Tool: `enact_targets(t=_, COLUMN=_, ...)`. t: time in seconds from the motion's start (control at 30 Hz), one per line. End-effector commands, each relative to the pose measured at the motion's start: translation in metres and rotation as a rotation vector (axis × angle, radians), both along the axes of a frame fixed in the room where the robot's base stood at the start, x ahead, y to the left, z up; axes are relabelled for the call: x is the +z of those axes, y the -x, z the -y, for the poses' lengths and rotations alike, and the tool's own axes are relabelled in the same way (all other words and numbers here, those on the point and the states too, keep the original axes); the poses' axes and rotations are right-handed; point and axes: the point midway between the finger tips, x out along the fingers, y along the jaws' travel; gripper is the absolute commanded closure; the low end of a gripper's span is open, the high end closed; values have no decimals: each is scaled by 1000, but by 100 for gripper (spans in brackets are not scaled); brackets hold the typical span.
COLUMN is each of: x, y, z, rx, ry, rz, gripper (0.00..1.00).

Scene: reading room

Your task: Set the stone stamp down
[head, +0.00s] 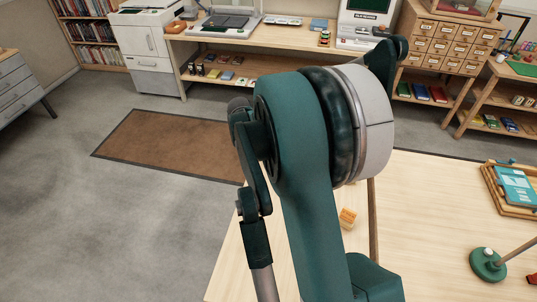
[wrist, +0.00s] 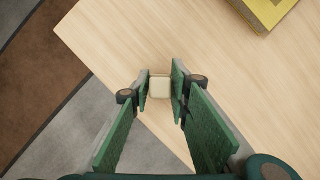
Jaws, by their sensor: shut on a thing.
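The stone stamp (wrist: 159,87) shows in the wrist view as a small pale cream block with a squarish top. My gripper (wrist: 160,88) is shut on it, with one green finger on each side near the fingertips. Below it is the light wooden table top (wrist: 120,40), near a corner and the left edge. I cannot tell whether the stamp touches the wood or hangs above it. In the head view my arm covers the middle, and neither the gripper nor the stamp shows there.
A yellow object (wrist: 265,8) lies at the top right in the wrist view. In the head view a small orange block (head: 347,217) lies on the table, with a green lamp base (head: 487,264) and a tray with a blue book (head: 517,187) at right. A brown mat (head: 170,143) covers the floor.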

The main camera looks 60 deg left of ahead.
Motion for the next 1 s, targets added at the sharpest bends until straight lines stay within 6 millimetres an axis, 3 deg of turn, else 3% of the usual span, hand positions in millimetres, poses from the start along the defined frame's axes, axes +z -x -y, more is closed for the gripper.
enact_targets(t=0.53, x=-9, y=0, z=0, rx=0, ry=0, rz=0, gripper=95)
enact_targets(t=0.57, x=-8, y=0, z=0, rx=0, ry=0, rz=0, gripper=77)
enact_targets(t=0.63, x=-8, y=0, z=0, rx=0, ry=0, rz=0, gripper=68)
enact_targets(t=1.0, x=-7, y=0, z=0, rx=0, ry=0, rz=0, gripper=66)
